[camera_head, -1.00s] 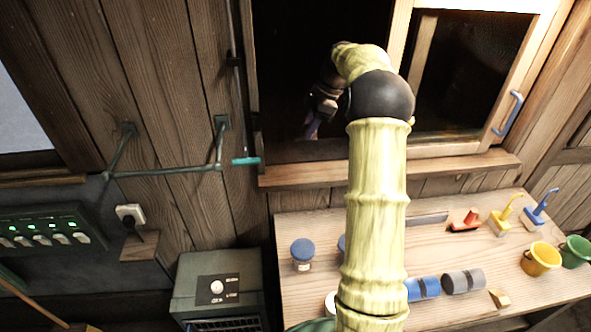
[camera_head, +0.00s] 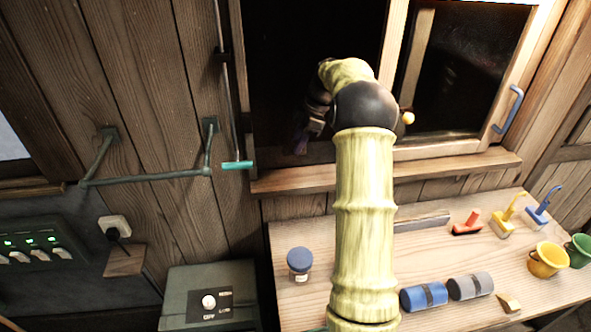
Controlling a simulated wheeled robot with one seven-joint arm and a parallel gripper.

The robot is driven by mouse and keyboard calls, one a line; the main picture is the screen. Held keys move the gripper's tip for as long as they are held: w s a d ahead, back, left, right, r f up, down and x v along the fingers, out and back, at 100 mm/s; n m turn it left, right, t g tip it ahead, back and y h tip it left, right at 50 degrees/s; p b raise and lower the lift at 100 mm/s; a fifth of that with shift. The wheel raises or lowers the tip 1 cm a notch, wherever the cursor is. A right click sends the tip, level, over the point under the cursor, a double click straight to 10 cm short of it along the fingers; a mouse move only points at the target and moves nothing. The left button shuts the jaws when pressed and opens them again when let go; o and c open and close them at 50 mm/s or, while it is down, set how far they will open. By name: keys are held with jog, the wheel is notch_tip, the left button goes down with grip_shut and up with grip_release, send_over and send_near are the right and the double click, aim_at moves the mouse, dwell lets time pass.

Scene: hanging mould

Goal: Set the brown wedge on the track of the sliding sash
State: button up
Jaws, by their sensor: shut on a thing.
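The sliding sash (camera_head: 446,151) is a pale wooden frame with a blue handle (camera_head: 509,109) at the right of the window. Left of it the opening is dark, with the sill (camera_head: 430,173) below. The track is in shadow and partly behind my arm. My gripper (camera_head: 305,138) is in the dark opening near its lower left, shut on a small dark purplish thing (camera_head: 300,145). Shadow hides its shape, so I cannot tell if it is the brown wedge or whether it touches the track. A small tan wedge (camera_head: 509,303) lies on the bench.
The bench (camera_head: 460,318) below holds a blue-lidded jar (camera_head: 299,264), blue (camera_head: 423,297) and grey (camera_head: 470,286) rolls, a yellow bucket (camera_head: 547,259) and a green bucket (camera_head: 580,249). A pipe with a teal end (camera_head: 237,165) is left of the window.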

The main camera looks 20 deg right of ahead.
notch_tip(320, 180, down, 4)
jog(key=shift+f+p, duration=0.15)
jog(key=shift+p, duration=0.6)
jog(key=shift+w+f, duration=0.2)
jog(key=shift+f, duration=0.15)
jog(key=shift+s, duration=0.25)
jog(key=shift+s+f, duration=0.1)
jog(key=shift+w+f+p, duration=0.2)
jog(key=shift+f+p, duration=0.55)
jog(key=shift+f, duration=1)
jog(key=shift+a+f, duration=0.1)
jog(key=o, duration=1)
jog(key=shift+s, duration=0.1)
